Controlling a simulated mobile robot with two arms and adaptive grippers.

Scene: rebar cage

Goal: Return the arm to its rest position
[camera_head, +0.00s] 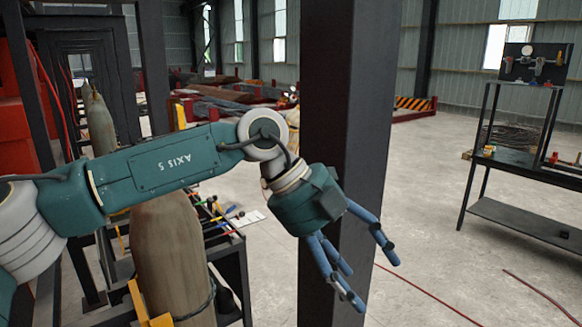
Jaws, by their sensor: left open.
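My left arm comes in from the left and reaches across the middle of the head view. Its left gripper (368,268) hangs at the arm's end, in front of a dark steel column, pointing down and to the right. Its blue fingers are spread open and nothing is between them. My right gripper is not in this view.
A dark steel column (345,90) stands just behind the gripper. A brown gas cylinder (170,255) stands below the arm. A work table (530,160) with a tool board (535,63) is at the right. The concrete floor (440,225) between is mostly clear, with red cables.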

